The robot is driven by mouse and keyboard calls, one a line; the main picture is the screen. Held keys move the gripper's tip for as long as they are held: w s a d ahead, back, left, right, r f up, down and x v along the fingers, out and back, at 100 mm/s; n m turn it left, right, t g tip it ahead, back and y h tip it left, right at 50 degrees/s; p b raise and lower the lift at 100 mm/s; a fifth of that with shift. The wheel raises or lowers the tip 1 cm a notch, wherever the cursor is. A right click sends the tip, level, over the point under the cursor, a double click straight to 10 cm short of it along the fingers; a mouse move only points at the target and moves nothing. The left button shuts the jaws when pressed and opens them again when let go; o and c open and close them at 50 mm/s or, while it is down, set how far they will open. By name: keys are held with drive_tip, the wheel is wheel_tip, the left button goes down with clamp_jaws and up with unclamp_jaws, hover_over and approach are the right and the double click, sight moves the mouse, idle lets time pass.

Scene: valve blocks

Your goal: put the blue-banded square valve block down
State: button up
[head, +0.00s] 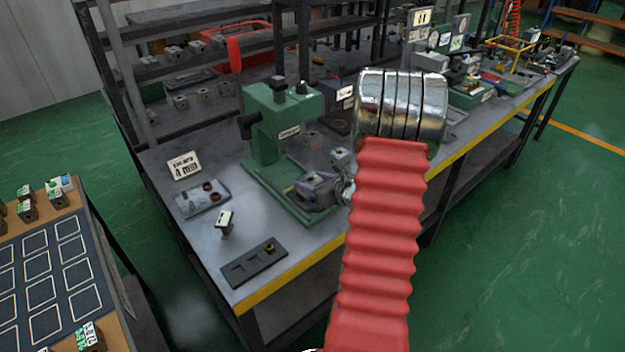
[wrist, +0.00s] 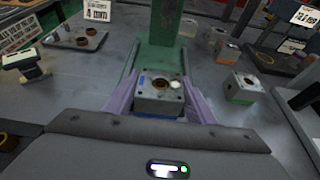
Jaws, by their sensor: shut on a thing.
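The blue-banded square valve block (wrist: 153,104) is a grey metal block with a round bore and a pale spot on top. A blue mark shows at its top left, and a strip of blue shows low on its near side. My gripper (wrist: 160,84) is shut on it, with a purple finger on each side. The block is over the green base (wrist: 119,90) of the drill press; I cannot tell whether it touches. In the head view the purple fingers (head: 313,190) show low over that base, and the block is hard to make out there.
The green drill press column (head: 268,125) stands just beyond the block. A green-banded block (wrist: 240,88) is close on the right, an orange-banded block (wrist: 218,45) farther back. A parts tray (head: 203,198), a labelled stand (head: 225,222) and a dark fixture (head: 253,264) lie left and in front.

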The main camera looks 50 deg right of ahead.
drive_tip(key=shift+f, duration=0.3)
drive_tip(key=o, duration=1.4)
drive_tip(key=shift+s+r, duration=0.15)
drive_tip(key=shift+r, duration=0.45)
drive_tip(key=v, duration=1.1)
drive_tip(key=shift+s, duration=0.3)
drive_tip(key=shift+r, duration=0.1)
